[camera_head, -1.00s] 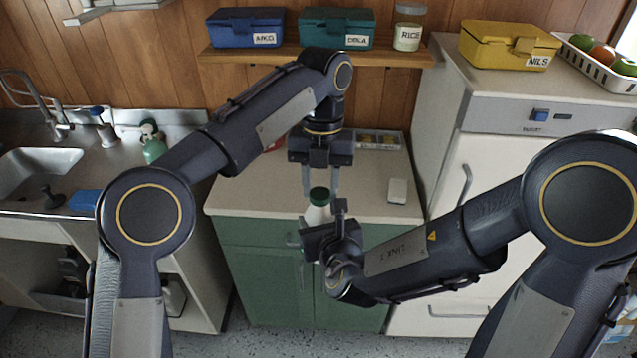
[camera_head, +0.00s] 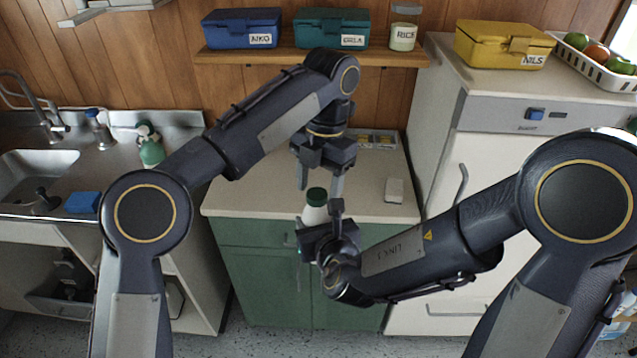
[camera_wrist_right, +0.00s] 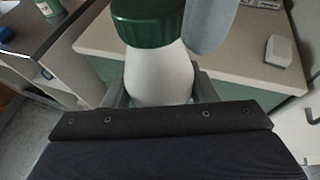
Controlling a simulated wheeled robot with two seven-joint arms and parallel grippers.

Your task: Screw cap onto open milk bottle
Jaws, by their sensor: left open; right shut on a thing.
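The white milk bottle (camera_head: 313,214) stands upright in my right gripper (camera_head: 322,222), which is shut on it in front of the green counter. The dark green cap (camera_head: 316,195) sits at the bottle's top; whether it is threaded tight I cannot tell. The right wrist view shows the cap (camera_wrist_right: 147,22) above the white bottle (camera_wrist_right: 158,75). My left gripper (camera_head: 320,180) points down over the cap with its fingers apart, one on each side. In the right wrist view one grey left finger (camera_wrist_right: 208,22) is beside the cap.
A white block-like object (camera_head: 394,190) lies on the countertop (camera_head: 260,190) at the right. A tray with compartments (camera_head: 375,140) is at the back. A shelf (camera_head: 300,55) with boxes and a jar is above. The sink (camera_head: 35,170) is at the left.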

